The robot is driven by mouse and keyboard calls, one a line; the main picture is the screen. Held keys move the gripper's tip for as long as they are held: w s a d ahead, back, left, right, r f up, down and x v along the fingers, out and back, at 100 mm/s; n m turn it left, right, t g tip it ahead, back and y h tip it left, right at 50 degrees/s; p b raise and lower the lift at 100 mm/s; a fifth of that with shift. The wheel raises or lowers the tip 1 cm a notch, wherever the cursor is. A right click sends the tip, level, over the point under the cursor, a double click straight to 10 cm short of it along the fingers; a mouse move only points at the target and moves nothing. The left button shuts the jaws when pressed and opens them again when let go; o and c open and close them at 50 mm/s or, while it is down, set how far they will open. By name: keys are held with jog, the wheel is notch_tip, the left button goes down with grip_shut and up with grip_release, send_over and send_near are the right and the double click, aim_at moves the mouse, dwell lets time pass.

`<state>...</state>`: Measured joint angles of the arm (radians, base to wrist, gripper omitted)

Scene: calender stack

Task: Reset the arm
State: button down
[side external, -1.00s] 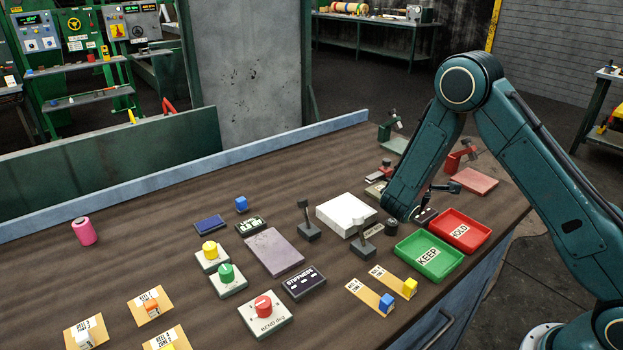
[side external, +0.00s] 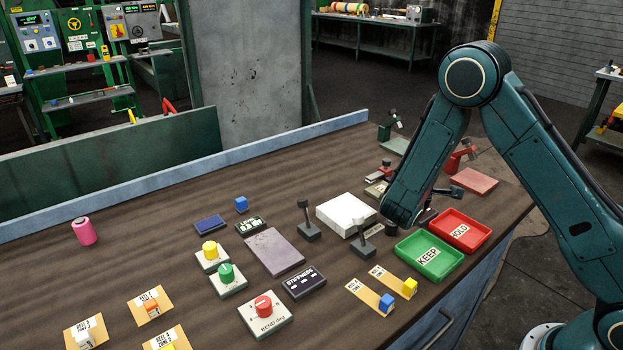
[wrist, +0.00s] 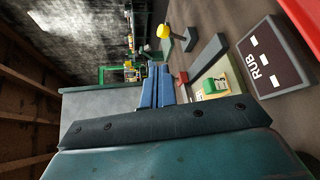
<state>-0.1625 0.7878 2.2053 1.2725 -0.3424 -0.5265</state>
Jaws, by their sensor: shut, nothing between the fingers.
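My gripper shows in the wrist view (wrist: 157,87) as two blue-grey fingers lying together, shut with nothing between them. In the side external view its fingers are hidden or too small to tell behind the lower end of my arm. That lower end is above the right part of the brown bench (side external: 130,255), just left of the red HOLD tray (side external: 459,230) and behind the green KEEP tray (side external: 430,255). Both trays look empty.
Two dark levers (side external: 308,222) (side external: 363,238) and a white block (side external: 345,212) stand left of my arm. Small clamps and a pink plate (side external: 475,181) lie behind it. Knob boxes, including a red one (side external: 264,308), and coloured blocks fill the front.

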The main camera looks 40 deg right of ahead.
jog(key=s+a+r+m+g+y, duration=0.1)
jog(key=s+a+r+m+y, duration=0.2)
jog(key=s, duration=0.6)
jog(key=s+a+r+m+y, duration=0.3)
jog(key=s+a+r+y, duration=0.2)
jog(key=s+a+r, duration=0.2)
jog(key=s+a+r+m+g+y, duration=0.1)
jog(key=s+a+r+m+y, duration=0.2)
jog(key=s, duration=0.9)
jog(key=a+r+y, duration=0.2)
jog(key=a, duration=0.1)
jog(key=shift+a+r+m+g, duration=0.15)
jog(key=shift+a+m+g, duration=0.15)
jog(key=shift+a, duration=0.05)
